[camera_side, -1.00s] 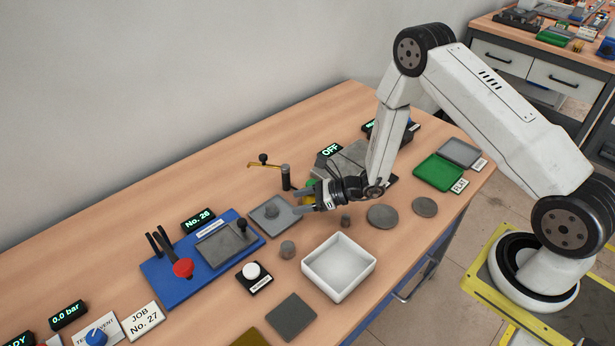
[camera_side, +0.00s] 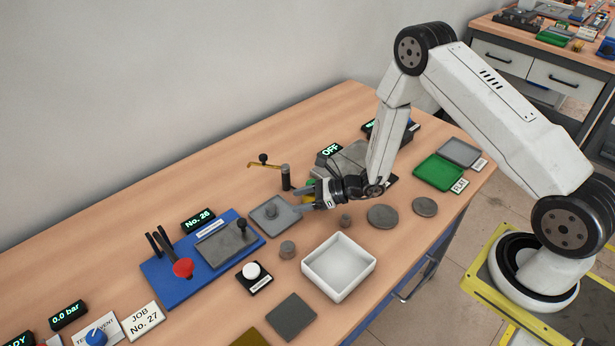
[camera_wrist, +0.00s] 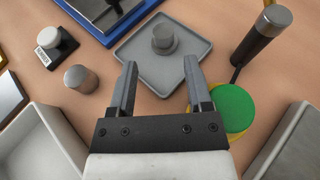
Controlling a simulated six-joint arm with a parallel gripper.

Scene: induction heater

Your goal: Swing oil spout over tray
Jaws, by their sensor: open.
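The oil spout (camera_side: 250,164) is a thin brass pipe with a black knob, reaching left from a dark upright post (camera_side: 286,178) behind the grey tray. The square grey tray (camera_side: 272,229) holds a short grey cylinder (camera_wrist: 164,40). The spout points left, behind the tray rather than over it. My gripper (camera_side: 301,200) is open and empty, at the tray's right side and in front of the post. In the wrist view its fingers (camera_wrist: 160,72) point toward the tray (camera_wrist: 138,50).
A green button on a yellow base (camera_wrist: 233,108) sits close beside my right finger in the wrist view. A white bin (camera_side: 339,268), a small grey cylinder (camera_side: 287,250) and a white button (camera_side: 252,271) stand in front. A blue fixture plate (camera_side: 160,270) lies left.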

